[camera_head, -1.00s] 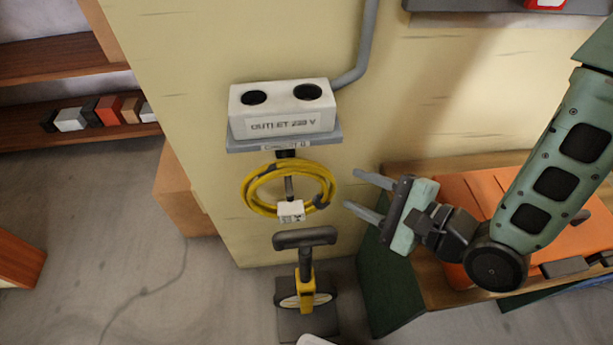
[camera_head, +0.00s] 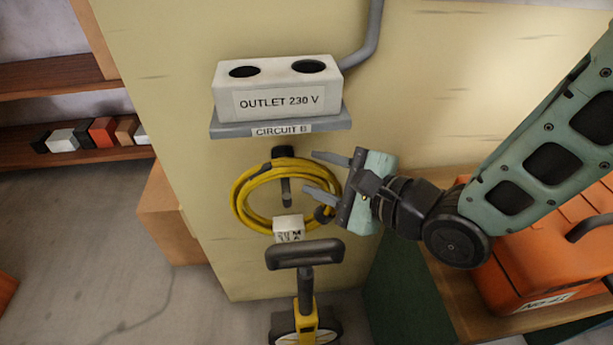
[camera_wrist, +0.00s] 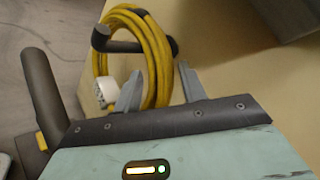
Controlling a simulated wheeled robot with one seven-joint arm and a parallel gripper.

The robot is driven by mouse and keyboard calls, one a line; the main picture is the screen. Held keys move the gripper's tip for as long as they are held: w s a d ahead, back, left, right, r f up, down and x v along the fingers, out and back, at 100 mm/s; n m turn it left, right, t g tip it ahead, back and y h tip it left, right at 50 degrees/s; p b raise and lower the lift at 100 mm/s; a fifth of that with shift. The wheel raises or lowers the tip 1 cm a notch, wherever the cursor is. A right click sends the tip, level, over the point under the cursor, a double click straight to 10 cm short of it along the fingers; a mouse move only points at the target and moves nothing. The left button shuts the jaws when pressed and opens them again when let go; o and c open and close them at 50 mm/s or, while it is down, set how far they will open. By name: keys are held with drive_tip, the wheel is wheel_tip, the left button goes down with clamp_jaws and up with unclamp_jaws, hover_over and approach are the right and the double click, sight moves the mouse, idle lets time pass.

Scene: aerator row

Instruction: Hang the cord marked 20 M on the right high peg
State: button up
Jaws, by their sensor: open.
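A coiled yellow cord (camera_head: 244,203) hangs on a dark peg (camera_head: 284,190) on the cream wall, below the outlet shelf. It also shows in the wrist view (camera_wrist: 157,52), looped over the peg (camera_wrist: 112,43). A white tag (camera_head: 288,228) sits at the coil's bottom; its print is too blurred to read surely. My gripper (camera_head: 313,172) is open and empty, its fingertips at the coil's right side in the head view. In the wrist view the fingers (camera_wrist: 158,80) stand either side of a cord strand; contact is unclear. I cannot identify a right high peg.
The white outlet box (camera_head: 280,92) sits on a grey shelf (camera_head: 235,128) marked CIRCUIT B, just above the coil. A measuring wheel with a dark handle (camera_head: 305,254) stands just below. A bench with an orange case (camera_head: 545,262) is at right. Open floor lies left.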

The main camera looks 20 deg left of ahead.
sight(306, 168)
drive_tip(key=shift+b+x, duration=0.35)
drive_tip(key=shift+x, duration=1.4)
clamp_jaws()
drive_tip(key=shift+r, duration=0.1)
